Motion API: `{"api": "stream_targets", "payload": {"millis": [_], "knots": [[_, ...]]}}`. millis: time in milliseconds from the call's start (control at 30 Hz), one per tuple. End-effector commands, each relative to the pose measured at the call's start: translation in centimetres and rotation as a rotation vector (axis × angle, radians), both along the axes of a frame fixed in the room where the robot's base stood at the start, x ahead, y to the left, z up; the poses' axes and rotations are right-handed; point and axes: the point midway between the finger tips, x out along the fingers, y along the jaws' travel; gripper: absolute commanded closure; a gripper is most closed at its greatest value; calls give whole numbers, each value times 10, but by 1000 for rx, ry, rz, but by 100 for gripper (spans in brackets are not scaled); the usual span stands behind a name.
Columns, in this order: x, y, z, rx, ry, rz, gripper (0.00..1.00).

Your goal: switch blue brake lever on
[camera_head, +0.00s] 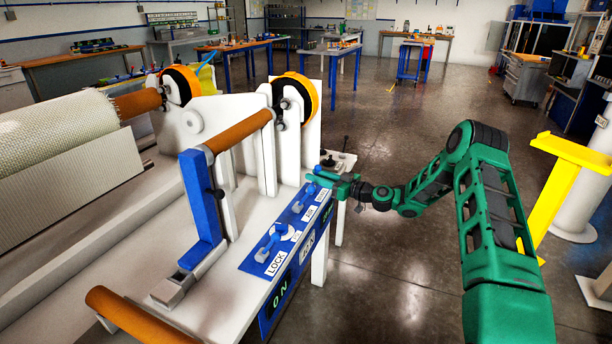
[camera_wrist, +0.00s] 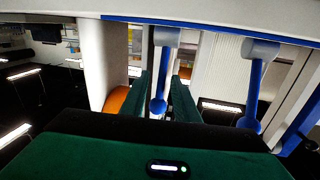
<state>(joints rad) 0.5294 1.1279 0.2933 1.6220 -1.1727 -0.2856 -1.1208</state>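A blue panel (camera_head: 254,262) on the white machine's edge carries two small blue levers with grey hubs. The nearer lever (camera_head: 272,240) is beside a LOCK label. The farther lever (camera_head: 303,200) is close to my gripper (camera_head: 321,178). In the wrist view, one lever (camera_wrist: 160,88) hangs between the two dark green fingers of my gripper (camera_wrist: 163,98), with gaps visible on both sides. The other lever (camera_wrist: 255,95) is to the right, outside the fingers. My gripper is open. I cannot read which lever is labelled brake.
A larger blue arm (camera_head: 200,205) stands on the machine, left of the panel. An orange-brown roller (camera_head: 240,130) and yellow-rimmed wheels are behind it. A yellow stand (camera_head: 560,180) is at the right. The floor between is clear.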

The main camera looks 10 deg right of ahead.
Motion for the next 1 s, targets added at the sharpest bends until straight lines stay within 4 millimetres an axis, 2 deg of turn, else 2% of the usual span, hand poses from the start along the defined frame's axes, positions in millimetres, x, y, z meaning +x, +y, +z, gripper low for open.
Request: {"api": "stream_targets", "payload": {"millis": [100, 300, 667, 700, 800, 1000], "knots": [[14, 14, 0, 0, -1, 2, 72], [29, 27, 0, -1, -1, 1, 72], [33, 31, 0, 0, 0, 0, 72], [33, 31, 0, 0, 0, 0, 74], [33, 31, 0, 0, 0, 0, 98], [33, 31, 0, 0, 0, 0, 100]]}}
